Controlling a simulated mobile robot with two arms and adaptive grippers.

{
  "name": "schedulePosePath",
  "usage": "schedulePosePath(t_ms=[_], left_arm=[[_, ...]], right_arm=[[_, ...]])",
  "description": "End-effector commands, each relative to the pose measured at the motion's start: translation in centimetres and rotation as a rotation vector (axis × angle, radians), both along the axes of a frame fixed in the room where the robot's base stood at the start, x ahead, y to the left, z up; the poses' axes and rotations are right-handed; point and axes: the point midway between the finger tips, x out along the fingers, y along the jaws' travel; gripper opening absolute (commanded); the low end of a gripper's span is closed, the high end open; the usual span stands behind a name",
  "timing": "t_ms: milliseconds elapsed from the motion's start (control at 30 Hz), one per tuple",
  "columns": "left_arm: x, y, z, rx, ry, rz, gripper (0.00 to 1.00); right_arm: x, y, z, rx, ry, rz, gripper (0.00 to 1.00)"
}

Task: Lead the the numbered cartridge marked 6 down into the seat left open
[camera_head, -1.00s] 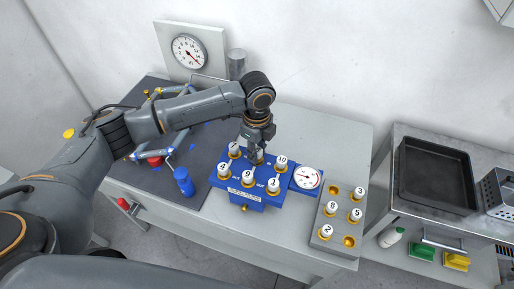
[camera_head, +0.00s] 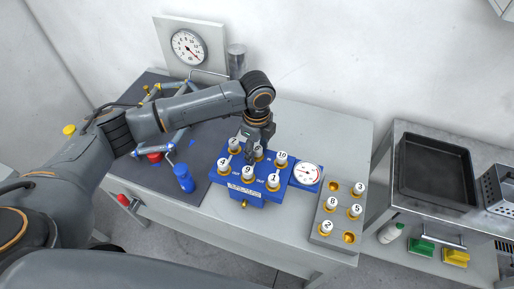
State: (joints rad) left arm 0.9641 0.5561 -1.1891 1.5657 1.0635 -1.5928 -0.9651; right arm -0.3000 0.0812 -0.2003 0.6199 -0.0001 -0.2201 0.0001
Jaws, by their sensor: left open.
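The cartridge marked 6 (camera_head: 258,150) stands in the back row of the blue block (camera_head: 245,197), in the middle seat between the upright cartridge at back left (camera_head: 234,146) and cartridge 10 (camera_head: 281,159). Its lower part is partly hidden, so I cannot tell how deep it sits. The front row holds cartridges 4 (camera_head: 223,166), 9 (camera_head: 248,174) and 1 (camera_head: 273,182). My left gripper (camera_head: 250,154) is open, its fingers pointing down close beside cartridge 6. My right gripper is not in view.
A grey rack (camera_head: 320,236) to the right holds several numbered cartridges and has empty seats. A gauge (camera_head: 307,174) adjoins the block. A blue bottle (camera_head: 184,178) stands to its left. A black tray (camera_head: 437,174) lies on the right-hand cart.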

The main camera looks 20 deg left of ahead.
Motion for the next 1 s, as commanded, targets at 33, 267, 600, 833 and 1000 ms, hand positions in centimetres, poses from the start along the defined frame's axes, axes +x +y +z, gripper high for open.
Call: schedulePosePath(t_ms=[33, 267, 600, 833, 1000], left_arm=[[0.0, 0.0, 0.0, 0.000, 0.000, 0.000, 0.52], [0.1, 0.0, 2.4, -0.001, -0.004, -0.001, 0.52], [0.1, 0.0, 9.4, 0.000, -0.004, -0.001, 0.52], [0.0, 0.0, 11.9, -0.001, -0.002, 0.000, 0.52], [0.0, 0.0, 13.1, 0.000, 0.000, 0.000, 0.52]], right_arm=[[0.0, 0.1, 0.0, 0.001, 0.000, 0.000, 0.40], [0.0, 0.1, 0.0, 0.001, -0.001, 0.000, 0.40], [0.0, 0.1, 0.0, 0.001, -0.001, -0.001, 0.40], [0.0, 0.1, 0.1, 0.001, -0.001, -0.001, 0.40], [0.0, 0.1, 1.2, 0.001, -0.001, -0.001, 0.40]])
